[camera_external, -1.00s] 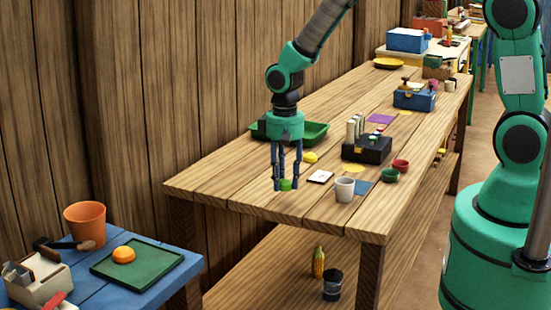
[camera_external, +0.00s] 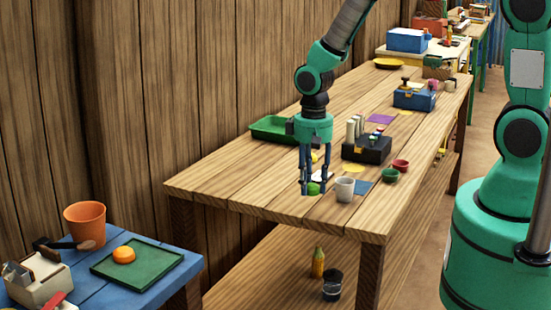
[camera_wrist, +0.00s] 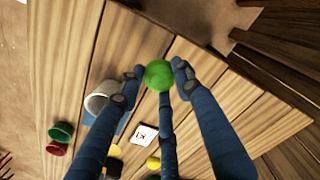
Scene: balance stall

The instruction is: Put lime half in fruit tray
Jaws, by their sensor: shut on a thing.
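The green lime half (camera_external: 313,188) is between the fingers of my gripper (camera_external: 314,190), low over the front part of the wooden table. In the wrist view the lime half (camera_wrist: 158,75) sits at the blue fingertips (camera_wrist: 159,82), which are shut on it. I cannot tell whether it touches the tabletop. The green fruit tray (camera_external: 270,130) lies at the table's left edge near the wall, behind and left of my gripper. The part of the tray I see looks empty.
A grey-white cup (camera_external: 344,189) stands just right of my gripper. A white card (camera_wrist: 143,134) lies close by. Green (camera_external: 390,175) and red (camera_external: 400,166) bowls and a black box (camera_external: 367,149) stand farther right. The table's left front is clear.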

